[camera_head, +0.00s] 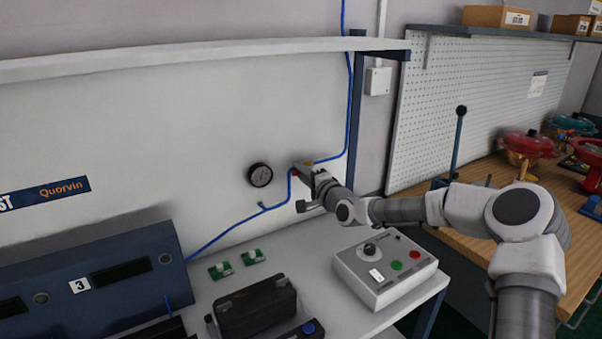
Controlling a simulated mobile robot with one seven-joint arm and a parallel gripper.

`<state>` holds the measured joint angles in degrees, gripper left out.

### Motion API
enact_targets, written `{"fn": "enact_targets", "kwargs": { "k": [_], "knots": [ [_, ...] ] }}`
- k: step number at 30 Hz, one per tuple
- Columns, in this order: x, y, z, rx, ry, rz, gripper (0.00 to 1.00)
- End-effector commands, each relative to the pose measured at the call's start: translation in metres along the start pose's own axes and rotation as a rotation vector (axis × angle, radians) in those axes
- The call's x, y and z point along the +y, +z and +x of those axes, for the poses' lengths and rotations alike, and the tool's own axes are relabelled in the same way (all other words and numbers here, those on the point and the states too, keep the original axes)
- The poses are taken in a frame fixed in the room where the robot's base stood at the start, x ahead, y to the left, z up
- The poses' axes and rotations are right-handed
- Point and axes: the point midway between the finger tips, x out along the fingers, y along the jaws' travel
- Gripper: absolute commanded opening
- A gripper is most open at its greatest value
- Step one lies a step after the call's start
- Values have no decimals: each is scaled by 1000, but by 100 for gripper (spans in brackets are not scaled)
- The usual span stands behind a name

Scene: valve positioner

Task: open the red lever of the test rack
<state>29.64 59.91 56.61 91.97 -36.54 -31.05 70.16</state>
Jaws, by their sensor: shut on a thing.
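The red lever (295,173) shows only as a small red patch on the white back panel of the test rack (220,110), on the blue air line and right of the round black gauge. My gripper (303,188) is at the lever, reaching in from the right, and is shut on it. The fingers and wrist cover most of the lever and its valve, so its angle cannot be told. A small yellow part (309,163) shows just above the gripper.
The black gauge (260,175) is close left of my gripper. The blue air line (349,100) runs up the panel's right side. Below on the bench are a grey control box (350,272), green boards (252,257) and a black case (255,308). A wooden workbench (475,215) stands at right.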

Motion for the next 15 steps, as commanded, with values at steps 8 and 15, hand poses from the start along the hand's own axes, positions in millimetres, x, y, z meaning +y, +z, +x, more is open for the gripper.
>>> {"fn": "enact_targets", "kwargs": {
  "k": [8, 15],
  "knots": [
    [-2, 0, 0, 0, 1, 60, 0],
    [-2, 0, 0, 0, 1, 68, 0]
  ]
}}
